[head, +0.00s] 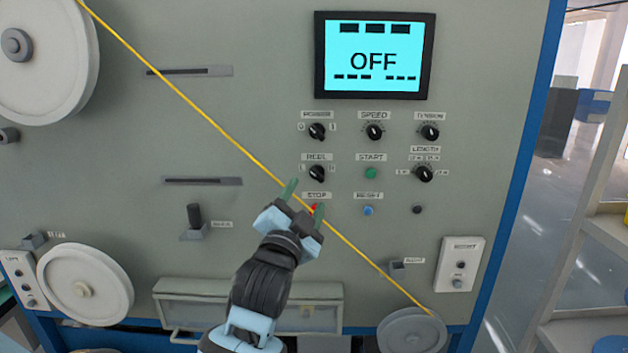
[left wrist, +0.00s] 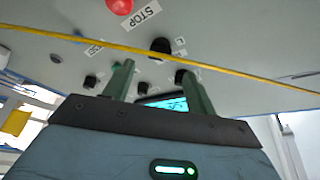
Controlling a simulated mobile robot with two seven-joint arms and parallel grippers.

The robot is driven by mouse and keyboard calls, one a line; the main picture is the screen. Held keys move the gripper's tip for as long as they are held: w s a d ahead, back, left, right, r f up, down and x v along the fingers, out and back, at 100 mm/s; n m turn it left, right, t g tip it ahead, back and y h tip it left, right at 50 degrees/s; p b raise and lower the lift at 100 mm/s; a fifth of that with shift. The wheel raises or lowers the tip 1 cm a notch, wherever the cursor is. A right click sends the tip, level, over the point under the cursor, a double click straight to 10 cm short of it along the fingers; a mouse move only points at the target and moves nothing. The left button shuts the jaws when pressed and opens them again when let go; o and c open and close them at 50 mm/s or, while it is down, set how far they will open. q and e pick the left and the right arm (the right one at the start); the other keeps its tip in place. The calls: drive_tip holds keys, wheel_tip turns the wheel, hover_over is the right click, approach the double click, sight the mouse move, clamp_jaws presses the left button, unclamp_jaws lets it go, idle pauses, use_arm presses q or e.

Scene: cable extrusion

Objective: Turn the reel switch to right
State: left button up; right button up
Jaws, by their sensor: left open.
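The reel switch (head: 316,173) is a small black rotary knob on the grey machine panel, under the REEL label. I cannot tell clearly which way its pointer faces. My left gripper (head: 304,199) is open and empty, with two green fingers just below and to the left of the knob, near the STOP label. It is apart from the knob. In the left wrist view the black knob (left wrist: 160,46) shows beyond the fingertips, between the spread fingers. My right gripper is in neither view.
The yellow cable (head: 228,132) runs diagonally across the panel, close to my left fingers. The red STOP button (head: 314,208) is partly hidden behind them. The power knob (head: 317,131), green START button (head: 371,173) and blue RESET button (head: 368,211) are nearby. A screen (head: 374,56) reads OFF.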

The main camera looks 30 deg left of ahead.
sight(315, 178)
use_arm(q)
drive_tip(key=shift+x, duration=3.45)
drive_tip(key=shift+c, duration=0.3)
drive_tip(key=c, duration=0.9)
